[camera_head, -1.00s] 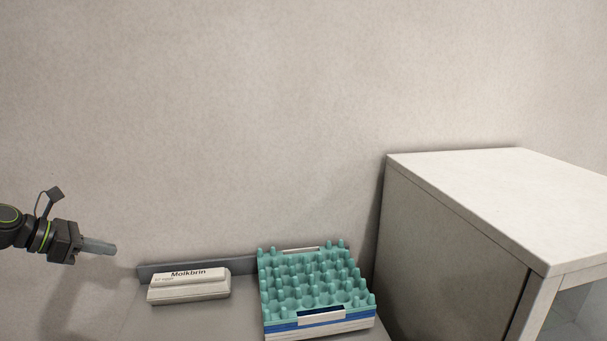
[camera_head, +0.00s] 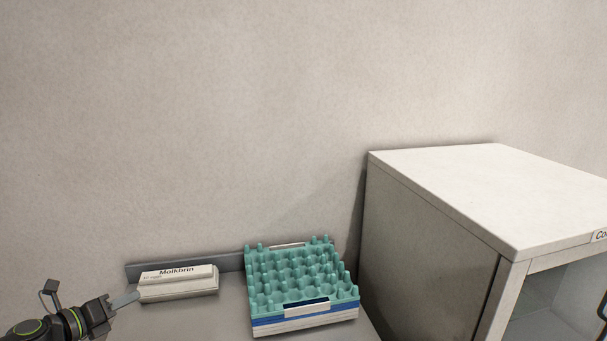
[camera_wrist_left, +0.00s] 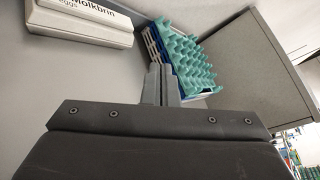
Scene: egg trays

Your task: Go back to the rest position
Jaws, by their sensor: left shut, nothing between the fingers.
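My left gripper (camera_head: 124,299) is at the lower left of the head view, shut and empty. Its fingertips appear in front of the left end of a pale egg carton (camera_head: 178,288) labelled "Molkbrin"; I cannot tell if they touch. In the left wrist view the shut fingers (camera_wrist_left: 158,84) point toward the trays, with the carton (camera_wrist_left: 85,20) at the upper left. A stack of egg trays (camera_head: 304,311), teal on top with blue and white below, stands right of the carton. My right gripper is not in view.
The carton and trays stand on a grey surface (camera_head: 232,322) with a raised back edge (camera_head: 133,273) against a plain wall. A large pale cabinet (camera_head: 440,190) with a glass front stands close to the right of the trays. The space above the surface is clear.

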